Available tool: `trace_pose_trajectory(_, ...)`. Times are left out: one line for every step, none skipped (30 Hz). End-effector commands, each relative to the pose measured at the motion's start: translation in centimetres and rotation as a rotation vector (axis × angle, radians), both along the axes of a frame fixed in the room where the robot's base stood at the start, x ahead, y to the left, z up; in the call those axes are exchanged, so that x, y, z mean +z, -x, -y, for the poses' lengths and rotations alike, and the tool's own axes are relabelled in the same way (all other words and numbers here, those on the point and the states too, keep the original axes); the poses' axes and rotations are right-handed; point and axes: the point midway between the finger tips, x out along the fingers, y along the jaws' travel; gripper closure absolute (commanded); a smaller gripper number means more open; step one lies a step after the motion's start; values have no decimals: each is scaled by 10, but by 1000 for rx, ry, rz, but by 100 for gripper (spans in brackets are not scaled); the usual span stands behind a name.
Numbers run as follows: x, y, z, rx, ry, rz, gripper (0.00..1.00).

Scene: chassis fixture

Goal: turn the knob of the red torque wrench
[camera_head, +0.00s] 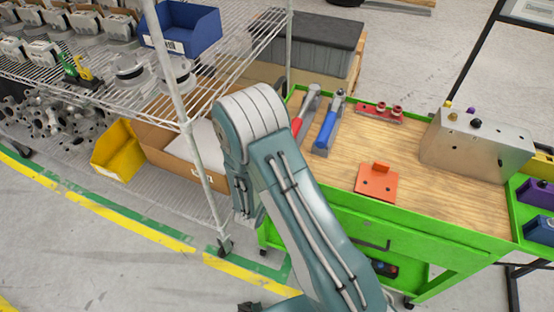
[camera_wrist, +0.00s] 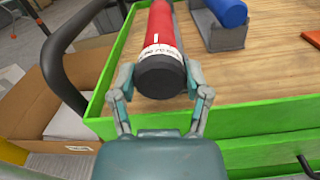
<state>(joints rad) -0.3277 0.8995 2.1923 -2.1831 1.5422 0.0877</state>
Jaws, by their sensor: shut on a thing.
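The red torque wrench (camera_head: 297,124) lies at the left edge of the wooden top of the green cart in the head view. In the wrist view its red handle (camera_wrist: 163,35) points toward me and ends in a black knob (camera_wrist: 160,76), with a white marked ring behind it. My gripper (camera_wrist: 163,85) has one finger on each side of the knob and is shut on it. In the head view my arm hides the gripper and the near end of the wrench.
A blue wrench (camera_head: 326,131) lies just right of the red one, in a grey holder. An orange plate (camera_head: 377,183) and a metal box (camera_head: 476,146) sit farther right on the cart. The cart's green rim (camera_wrist: 245,118) runs close under my gripper. A wire shelf (camera_head: 110,92) stands left.

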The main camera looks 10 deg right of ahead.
Motion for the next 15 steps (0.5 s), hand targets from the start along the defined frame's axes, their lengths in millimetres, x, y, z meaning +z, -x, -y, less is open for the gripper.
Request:
trace_pose_trajectory(-1, 0, 0, 0, -31, 17, 86)
trace_pose_trajectory(-1, 0, 0, 0, -49, 31, 86)
trace_pose_trajectory(-1, 0, 1, 0, -72, 47, 86)
trace_pose_trajectory(-1, 0, 1, 0, -87, 59, 86)
trace_pose_trajectory(-1, 0, 1, 0, -103, 70, 86)
trace_pose_trajectory(-1, 0, 1, 0, -122, 84, 86)
trace_pose_trajectory(-1, 0, 1, 0, -135, 93, 86)
trace_pose_trajectory(-1, 1, 1, 0, -147, 102, 86)
trace_pose_trajectory(-1, 1, 1, 0, -162, 113, 86)
trace_pose_trajectory(-2, 1, 1, 0, -172, 120, 86)
trace_pose_trajectory(-2, 1, 1, 0, -181, 127, 86)
trace_pose_trajectory(-2, 1, 1, 0, -193, 136, 86)
trace_pose_trajectory(-2, 1, 1, 0, -200, 140, 86)
trace_pose_trajectory(-2, 1, 1, 0, -206, 145, 86)
trace_pose_trajectory(-2, 1, 1, 0, -213, 151, 86)
